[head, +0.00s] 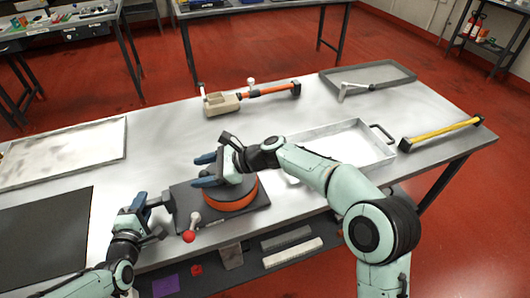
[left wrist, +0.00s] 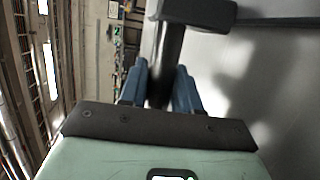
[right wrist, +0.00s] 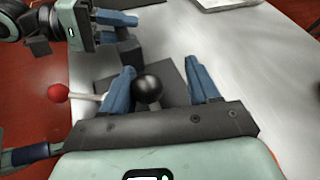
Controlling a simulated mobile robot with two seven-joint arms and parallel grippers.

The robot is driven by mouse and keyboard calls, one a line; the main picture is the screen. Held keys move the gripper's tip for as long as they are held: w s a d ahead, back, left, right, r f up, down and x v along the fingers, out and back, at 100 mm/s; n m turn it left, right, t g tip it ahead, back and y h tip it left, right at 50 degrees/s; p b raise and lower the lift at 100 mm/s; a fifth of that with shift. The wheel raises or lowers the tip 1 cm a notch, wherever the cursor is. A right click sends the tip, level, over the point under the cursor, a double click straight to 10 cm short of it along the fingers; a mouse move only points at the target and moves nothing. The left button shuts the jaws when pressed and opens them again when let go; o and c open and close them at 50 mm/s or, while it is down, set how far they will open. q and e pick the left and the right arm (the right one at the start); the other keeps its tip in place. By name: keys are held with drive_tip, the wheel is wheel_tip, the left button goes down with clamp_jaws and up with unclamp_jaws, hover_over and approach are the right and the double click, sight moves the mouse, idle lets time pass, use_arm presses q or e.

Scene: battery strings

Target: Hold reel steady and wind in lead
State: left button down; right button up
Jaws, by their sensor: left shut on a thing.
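The reel (head: 232,197), a round dark drum with an orange side, sits on a dark base plate (head: 262,212) at the table's front edge. My left gripper (head: 150,204) is shut on a dark post (head: 168,202) at the plate's left; the post also shows between the blue fingers in the left wrist view (left wrist: 168,60). My right gripper (head: 204,170) is open above the reel. In the right wrist view, a black ball knob (right wrist: 149,88) lies between its fingers, near the left one. A red-ball lever (head: 189,236) stands at the plate's front. I cannot make out a loose lead.
A metal tray (head: 345,127) lies right of the reel, partly behind my right arm. An orange-handled tool (head: 270,90) lies behind, a yellow bar (head: 440,132) at the right. A dark mat (head: 45,240) and a shallow tray (head: 65,152) lie left.

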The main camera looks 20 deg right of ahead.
drive_tip(key=shift+w+d+m+t+h, duration=0.1)
drive_tip(key=shift+w+m+t+h, duration=0.2)
drive_tip(key=shift+m+t, duration=0.3)
drive_tip(key=shift+w+d+m+t+h, duration=0.1)
drive_tip(key=shift+w+m+t+h, duration=0.2)
drive_tip(key=shift+m+t, duration=0.25)
drive_tip(key=v, duration=1.2)
drive_tip(key=s+d+n+t+y, duration=0.1)
drive_tip(key=s+d+n+t, duration=0.1)
drive_tip(key=d+n, duration=1.2)
drive_tip(key=shift+d+f+n, duration=0.2)
drive_tip(key=shift+f+n, duration=0.1)
drive_tip(key=shift+n, duration=0.25)
drive_tip(key=shift+s, duration=0.1)
